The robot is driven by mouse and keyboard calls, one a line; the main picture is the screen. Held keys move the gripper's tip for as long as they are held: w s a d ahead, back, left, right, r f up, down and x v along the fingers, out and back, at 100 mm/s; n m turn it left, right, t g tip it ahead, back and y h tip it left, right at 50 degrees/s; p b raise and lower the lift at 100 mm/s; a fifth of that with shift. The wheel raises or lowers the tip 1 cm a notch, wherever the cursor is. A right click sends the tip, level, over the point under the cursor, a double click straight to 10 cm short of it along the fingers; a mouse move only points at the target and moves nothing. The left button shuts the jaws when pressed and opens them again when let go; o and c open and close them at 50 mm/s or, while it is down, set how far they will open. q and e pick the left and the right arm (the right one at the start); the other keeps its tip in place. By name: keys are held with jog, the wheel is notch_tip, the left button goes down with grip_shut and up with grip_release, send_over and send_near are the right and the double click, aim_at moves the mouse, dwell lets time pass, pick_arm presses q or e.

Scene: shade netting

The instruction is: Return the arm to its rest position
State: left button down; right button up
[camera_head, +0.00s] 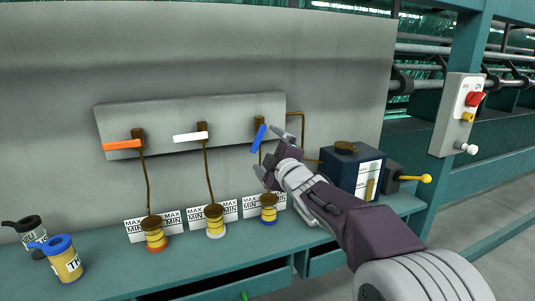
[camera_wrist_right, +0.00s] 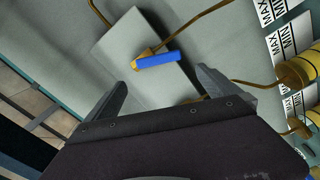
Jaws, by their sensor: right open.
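My right gripper (camera_head: 273,154) reaches in from the lower right in the head view, open and empty, with its fingers pointing at the panel. The blue lever (camera_head: 259,138) on the grey panel (camera_head: 240,104) is close in front of the fingertips and slants down to the left. In the wrist view the blue lever (camera_wrist_right: 157,60) lies just beyond the open fingers (camera_wrist_right: 162,84), with no visible contact. The orange lever (camera_head: 122,145) and white lever (camera_head: 189,137) lie nearly level, pointing left. My left gripper is not in view.
Three yellow cups (camera_head: 155,236) with MAX/MIN cards stand below the levers on the green bench (camera_head: 190,270). Two lidded canisters (camera_head: 67,265) are at left. A dark blue box (camera_head: 352,172) stands close behind my right arm. A switch box (camera_head: 460,115) is on the right post.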

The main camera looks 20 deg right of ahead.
dwell(0.3)
jog(key=s+a+f+m+g+p, duration=0.25)
jog(key=s+f+g+p, duration=0.2)
jog(key=f, duration=0.35)
jog(key=s+a+f+m+g+p, duration=0.25)
jog(key=s+f+p, duration=0.2)
jog(key=f, duration=0.35)
jog(key=s+f+m+g, duration=0.4)
jog(key=s+f, duration=0.3)
jog(key=s, duration=0.3)
jog(key=s+f+m+g, duration=0.4)
jog(key=s+f, duration=0.3)
jog(key=s, duration=0.4)
jog(key=shift+s+d+m+g, duration=0.3)
jog(key=shift+m+g, duration=0.1)
jog(key=shift+g, duration=0.5)
jog(key=shift+w, duration=0.1)
jog(key=shift+d, duration=0.1)
